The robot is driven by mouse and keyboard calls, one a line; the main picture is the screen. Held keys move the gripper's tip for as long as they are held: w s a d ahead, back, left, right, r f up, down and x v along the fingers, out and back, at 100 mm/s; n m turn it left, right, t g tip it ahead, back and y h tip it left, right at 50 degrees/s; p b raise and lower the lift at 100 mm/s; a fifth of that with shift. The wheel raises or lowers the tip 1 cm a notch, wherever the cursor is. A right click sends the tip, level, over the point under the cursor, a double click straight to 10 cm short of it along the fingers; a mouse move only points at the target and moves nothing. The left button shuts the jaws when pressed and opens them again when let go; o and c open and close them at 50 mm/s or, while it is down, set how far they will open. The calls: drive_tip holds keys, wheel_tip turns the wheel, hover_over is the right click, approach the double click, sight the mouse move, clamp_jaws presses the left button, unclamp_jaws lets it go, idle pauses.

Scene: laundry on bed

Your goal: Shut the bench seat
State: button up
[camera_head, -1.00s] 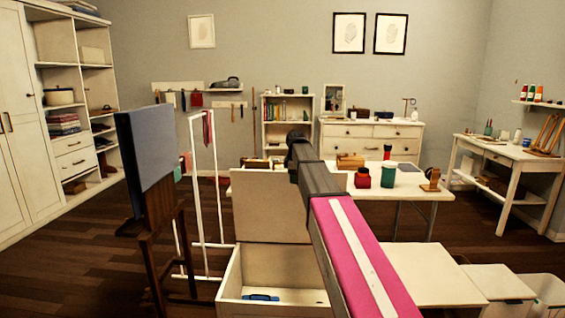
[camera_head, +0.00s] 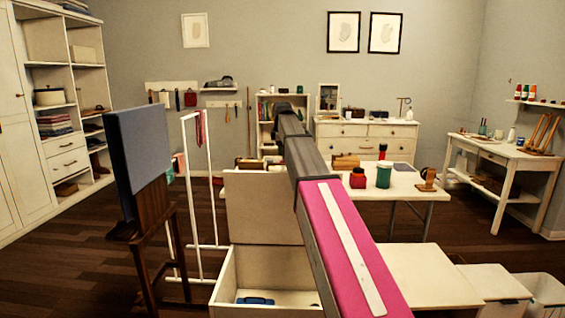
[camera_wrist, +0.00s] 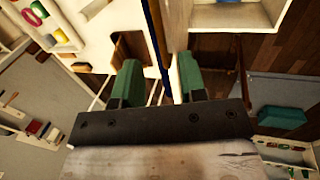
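The bench seat is a white open box (camera_head: 228,283) on the floor, low in the middle of the head view. Its pale lid (camera_head: 262,206) stands raised, upright along the box's back edge. A blue object (camera_head: 255,301) lies inside. My arm crosses in front of the lid's right part and the box's right side. My gripper (camera_wrist: 158,82) shows in the wrist view with its two green fingertips apart. A thin blue and brown strip shows in the gap beyond them; I cannot tell whether it is close. In the head view the gripper is hidden.
A dark board on a wooden easel (camera_head: 142,150) stands left of the box, with a white rack (camera_head: 193,200) behind. A white table (camera_head: 400,185) with jars is beyond the lid. A low pale surface (camera_head: 430,275) lies right. Dark floor at left is clear.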

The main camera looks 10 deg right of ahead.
sight(283, 164)
drive_tip(key=x, duration=0.6)
drive_tip(key=shift+f, duration=0.2)
clamp_jaws()
